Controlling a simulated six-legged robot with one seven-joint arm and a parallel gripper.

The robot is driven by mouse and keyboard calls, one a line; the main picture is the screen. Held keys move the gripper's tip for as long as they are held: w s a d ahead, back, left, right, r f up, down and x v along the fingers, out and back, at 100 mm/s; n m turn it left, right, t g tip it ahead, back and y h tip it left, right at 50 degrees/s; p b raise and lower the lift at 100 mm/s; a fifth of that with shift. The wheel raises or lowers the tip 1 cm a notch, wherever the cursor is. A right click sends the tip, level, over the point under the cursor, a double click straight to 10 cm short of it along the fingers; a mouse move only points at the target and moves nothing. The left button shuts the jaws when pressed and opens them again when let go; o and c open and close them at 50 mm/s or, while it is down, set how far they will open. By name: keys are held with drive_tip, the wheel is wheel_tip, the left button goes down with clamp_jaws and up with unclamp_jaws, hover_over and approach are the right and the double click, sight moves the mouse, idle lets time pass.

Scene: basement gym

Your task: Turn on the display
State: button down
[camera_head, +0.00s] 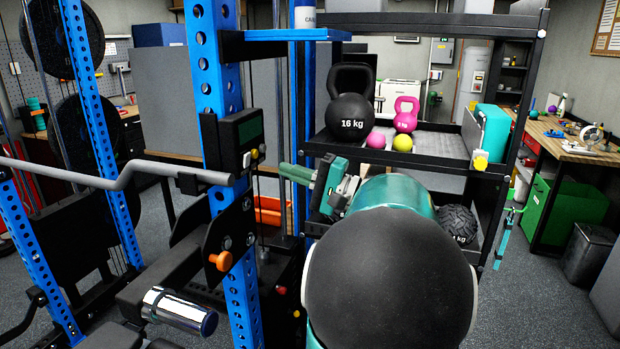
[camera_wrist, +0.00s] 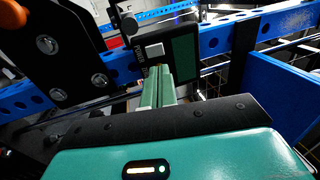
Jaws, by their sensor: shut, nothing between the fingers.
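The display (camera_head: 243,133) is a small black box on the blue rack upright, with a dark green-grey screen that looks blank. A pale button (camera_head: 247,160) sits below its screen. In the wrist view the display (camera_wrist: 182,50) is close ahead, with the white button (camera_wrist: 155,50) beside lettering that seems to read POWER. My gripper (camera_head: 284,170) is shut and empty, just right of the display in the head view. In the wrist view its green fingertips (camera_wrist: 160,70) are close to the button; I cannot tell whether they touch.
A curved grey bar (camera_head: 120,178) reaches the upright from the left. An orange knob (camera_head: 220,261) sits below the display. Behind my arm, a black shelf rack (camera_head: 450,165) holds kettlebells and small balls. A wooden workbench (camera_head: 570,145) stands at the right.

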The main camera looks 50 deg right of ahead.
sight(248, 157)
drive_tip(key=x, duration=0.7)
